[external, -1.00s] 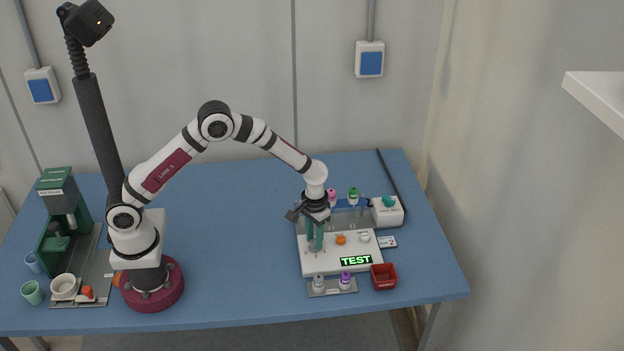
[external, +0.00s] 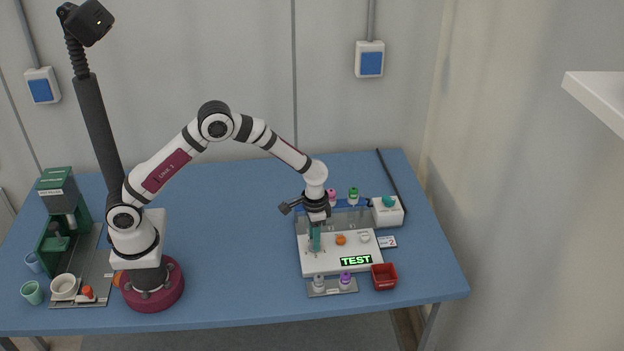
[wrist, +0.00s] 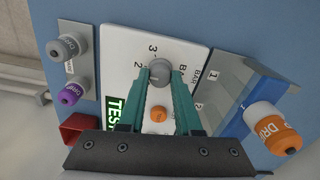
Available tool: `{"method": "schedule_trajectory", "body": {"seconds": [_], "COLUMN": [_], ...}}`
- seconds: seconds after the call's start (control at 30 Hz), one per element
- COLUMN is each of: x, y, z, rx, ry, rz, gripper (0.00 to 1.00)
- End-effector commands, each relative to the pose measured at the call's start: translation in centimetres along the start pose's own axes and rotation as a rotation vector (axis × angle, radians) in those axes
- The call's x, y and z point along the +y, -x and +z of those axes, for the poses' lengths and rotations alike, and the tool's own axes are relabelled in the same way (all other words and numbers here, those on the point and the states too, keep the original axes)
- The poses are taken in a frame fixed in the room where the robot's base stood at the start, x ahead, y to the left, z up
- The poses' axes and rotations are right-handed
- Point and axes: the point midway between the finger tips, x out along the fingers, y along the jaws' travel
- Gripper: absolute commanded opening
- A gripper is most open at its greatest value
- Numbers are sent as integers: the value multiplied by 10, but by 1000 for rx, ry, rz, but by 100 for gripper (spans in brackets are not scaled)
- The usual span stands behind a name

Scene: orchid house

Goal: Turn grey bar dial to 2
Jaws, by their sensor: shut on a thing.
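The grey bar dial (wrist: 158,73) is a round knob on a white panel (external: 316,267), which also shows in the wrist view (wrist: 128,44). Printed marks 3, 2 and 1 and the word BAR stand around it. My gripper (external: 314,246) reaches down onto the panel's left part. In the wrist view its two teal fingers (wrist: 158,76) are shut on the dial, one on each side. The dial's pointer cannot be made out, so its setting is unclear. In the external view the fingers mostly hide the dial.
An orange knob (external: 340,240) and a white knob (external: 365,237) sit to the right on the panel, above the green TEST display (external: 355,261). Grey (external: 319,283) and purple (external: 346,279) bottles and a red bin (external: 384,276) stand in front. The table's middle is clear.

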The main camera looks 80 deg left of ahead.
Motion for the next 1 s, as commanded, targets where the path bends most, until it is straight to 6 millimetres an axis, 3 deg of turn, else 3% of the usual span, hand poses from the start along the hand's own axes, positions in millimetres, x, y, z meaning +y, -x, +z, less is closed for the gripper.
{"method": "schedule_trajectory", "body": {"seconds": [0.27,0.3,0.47,0.77,0.87,1.0], "x": [0,0,0,0,0,0], "y": [0,0,0,3,16,58], "z": [0,0,0,0,-1,-2], "rx": [0,0,0,1,3,8], "ry": [0,0,0,0,0,0], "rz": [0,0,0,0,0,0], "gripper": [0,36,63,63,63,63]}}
